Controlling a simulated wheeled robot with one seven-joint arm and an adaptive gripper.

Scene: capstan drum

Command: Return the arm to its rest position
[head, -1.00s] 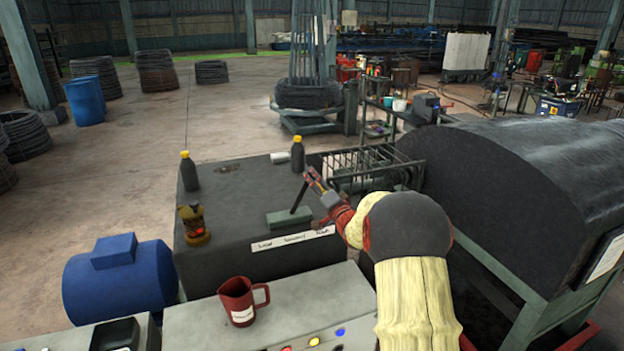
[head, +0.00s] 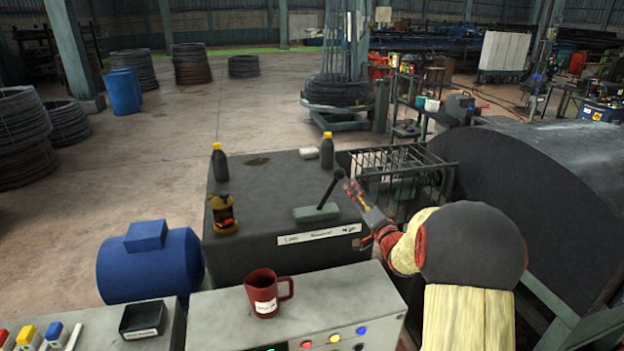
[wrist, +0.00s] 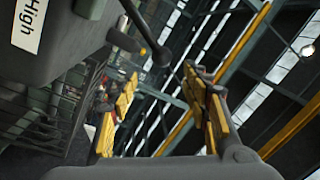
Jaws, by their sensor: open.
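My gripper (head: 350,190) is at the end of my arm, just right of the lever (head: 331,187) on the dark machine box (head: 270,232). In the wrist view my gripper (wrist: 165,112) shows two yellow-padded fingers spread apart with nothing between them. The lever (wrist: 145,35) and its round knob show beyond the fingers there, apart from them. The lever leans to the right on its green-grey base in the head view. A white label strip (head: 318,234) lies below it, and its "High" end (wrist: 29,25) shows in the wrist view.
A red mug (head: 264,293) stands on the grey control panel (head: 222,318) in front. Two dark bottles with yellow caps (head: 219,163) (head: 327,151) and a brown jug (head: 223,214) stand on the box. A wire basket (head: 400,170) and a large dark drum cover (head: 545,185) are to the right.

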